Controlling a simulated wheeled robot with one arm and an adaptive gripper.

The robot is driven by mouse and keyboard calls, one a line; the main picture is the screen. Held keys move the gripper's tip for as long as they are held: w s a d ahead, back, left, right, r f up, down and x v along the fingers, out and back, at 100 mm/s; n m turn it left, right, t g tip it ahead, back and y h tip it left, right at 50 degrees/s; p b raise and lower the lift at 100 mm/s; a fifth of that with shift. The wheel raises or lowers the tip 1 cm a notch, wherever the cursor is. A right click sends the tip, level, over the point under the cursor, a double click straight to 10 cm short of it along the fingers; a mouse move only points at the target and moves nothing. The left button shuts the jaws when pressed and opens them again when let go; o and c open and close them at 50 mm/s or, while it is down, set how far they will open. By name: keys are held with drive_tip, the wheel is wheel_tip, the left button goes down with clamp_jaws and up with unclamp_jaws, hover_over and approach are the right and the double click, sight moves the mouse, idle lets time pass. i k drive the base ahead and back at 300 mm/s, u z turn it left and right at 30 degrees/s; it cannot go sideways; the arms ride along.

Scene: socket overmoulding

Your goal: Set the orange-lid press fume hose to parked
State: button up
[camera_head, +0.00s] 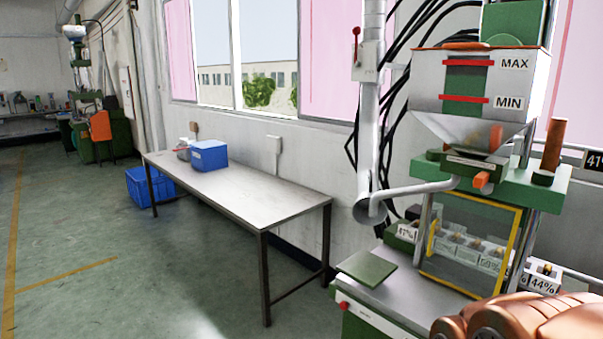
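The press (495,85) with an orange lid on its hopper stands at the right. Its hopper carries MAX and MIN marks. A grey fume hose (369,130) comes down the wall side to the left of the hopper. Its round open end (369,210) hangs beside the press, above and left of the green plate. A grey bent arm (420,188) runs from near this end toward the press. A red lever (356,45) points up on a grey box on the upper pipe. Copper-coloured links of my arm fill the bottom right corner. My gripper's fingers do not show.
A yellow-framed clear guard (470,243) closes the press front. A green plate (367,268) lies on the machine bed. A long table (245,190) with a blue bin (208,155) stands along the wall. The floor at left is open. Another machine (90,120) stands far left.

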sight(367, 171)
drive_tip(key=u, duration=0.35)
drive_tip(key=i, duration=0.95)
drive_tip(key=z, duration=0.05)
